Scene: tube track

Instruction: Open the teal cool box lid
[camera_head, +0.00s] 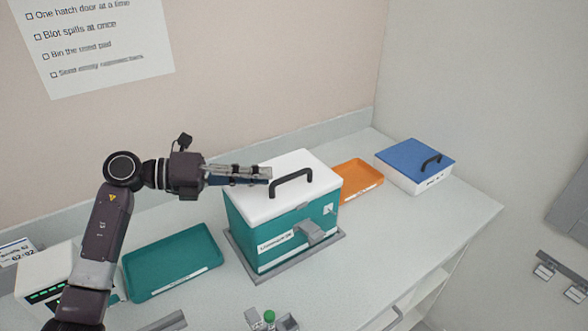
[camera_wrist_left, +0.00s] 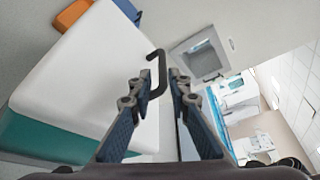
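The teal cool box (camera_head: 285,232) stands on a grey base plate on the counter. Its white lid (camera_head: 262,199) is closed and carries a black arched handle (camera_head: 293,178). A grey latch (camera_head: 312,231) shows on its front. My left gripper (camera_head: 269,174) is level above the lid's left part, pointing right, with its fingertips just left of the handle. In the left wrist view, the fingers (camera_wrist_left: 159,84) are apart and empty, and the black handle (camera_wrist_left: 157,72) shows ahead, around the gap between the tips. Whether they touch it is unclear.
A teal tray (camera_head: 172,263) lies left of the box, and an orange tray (camera_head: 357,180) lies right. A white box with a blue lid (camera_head: 414,159) stands at the far right. The wall is behind.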

